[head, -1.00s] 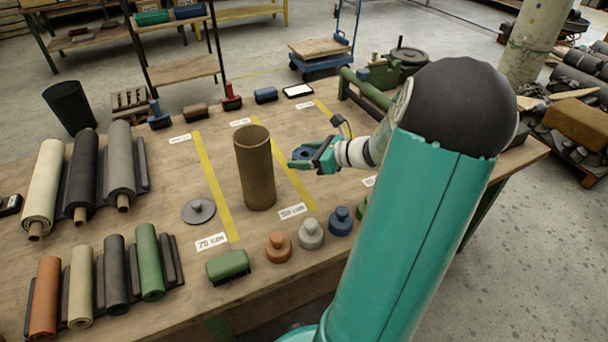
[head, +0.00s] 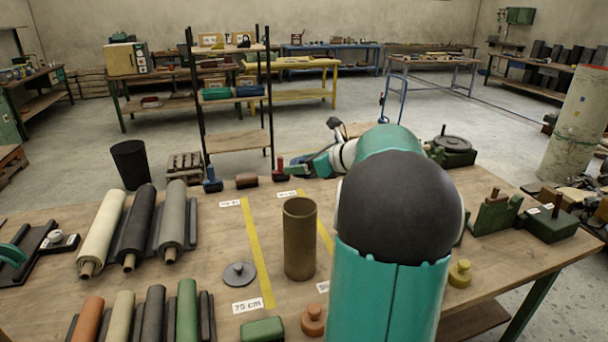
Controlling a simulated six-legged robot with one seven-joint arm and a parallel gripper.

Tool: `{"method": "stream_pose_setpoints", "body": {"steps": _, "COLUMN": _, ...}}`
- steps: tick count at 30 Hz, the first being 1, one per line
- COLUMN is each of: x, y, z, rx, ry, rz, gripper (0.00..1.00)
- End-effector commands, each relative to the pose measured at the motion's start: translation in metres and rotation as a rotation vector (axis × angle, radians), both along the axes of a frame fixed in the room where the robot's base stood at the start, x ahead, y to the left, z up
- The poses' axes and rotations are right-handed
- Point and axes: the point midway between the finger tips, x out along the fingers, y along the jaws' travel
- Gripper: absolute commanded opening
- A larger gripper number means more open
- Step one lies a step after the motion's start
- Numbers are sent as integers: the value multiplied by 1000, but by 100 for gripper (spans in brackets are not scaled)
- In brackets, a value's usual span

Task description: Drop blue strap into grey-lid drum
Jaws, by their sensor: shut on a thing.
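A tall brown open-topped drum (head: 300,248) stands upright on the wooden table. A round grey lid (head: 239,275) with a knob lies flat on the table at its left, so the drum is uncovered. My gripper (head: 300,168) is beyond the drum and higher in the picture, apart from its rim. It is shut on a small dark blue thing, the blue strap (head: 319,164), which is partly hidden by the teal fingers. My arm covers the table to the right of the drum.
Large rolls (head: 155,225) lie at left, with smaller coloured rolls in front. A green block (head: 262,330) and an orange knobbed weight (head: 313,320) stand near the front. Yellow tape (head: 256,250) and a 75 cm label lie beside the lid.

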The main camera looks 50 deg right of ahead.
Motion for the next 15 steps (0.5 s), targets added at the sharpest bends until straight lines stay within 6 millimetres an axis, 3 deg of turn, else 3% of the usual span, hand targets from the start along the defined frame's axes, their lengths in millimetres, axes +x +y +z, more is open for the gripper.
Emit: {"method": "stream_pose_setpoints", "body": {"steps": 15, "x": -3, "y": -1, "z": -53, "rx": 2, "ry": 1, "rz": -3, "gripper": 40}}
